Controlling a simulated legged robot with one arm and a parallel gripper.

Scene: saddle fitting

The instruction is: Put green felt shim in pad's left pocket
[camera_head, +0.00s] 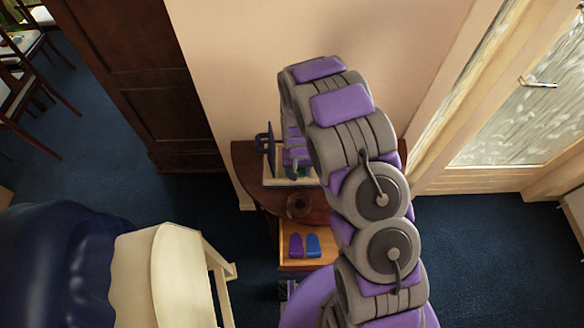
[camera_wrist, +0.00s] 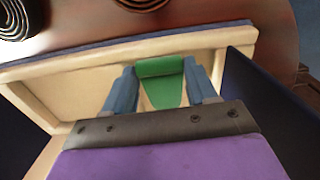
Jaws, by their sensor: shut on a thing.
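In the wrist view the green felt shim (camera_wrist: 163,84) sits between the two blue-grey fingers of my gripper (camera_wrist: 162,88), which is shut on it. Its rounded tip points toward my gripper's palm. Behind and under it is the cream pad (camera_wrist: 60,80) with a blue edge and dark navy side panels. The shim overlaps the cream pad face; I cannot tell whether it is inside a pocket. In the head view the pad (camera_head: 272,183) stands on the small wooden table. My gripper (camera_head: 298,170) is at the pad, with a little green visible and the rest hidden by my arm.
A purple shim (camera_head: 296,245) and a blue shim (camera_head: 313,245) lie in an open drawer (camera_head: 290,264) below the tabletop (camera_head: 247,163). A round dark item (camera_head: 299,206) sits near the table's front. Wall behind; a cream-covered stand (camera_head: 160,265) is at lower left.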

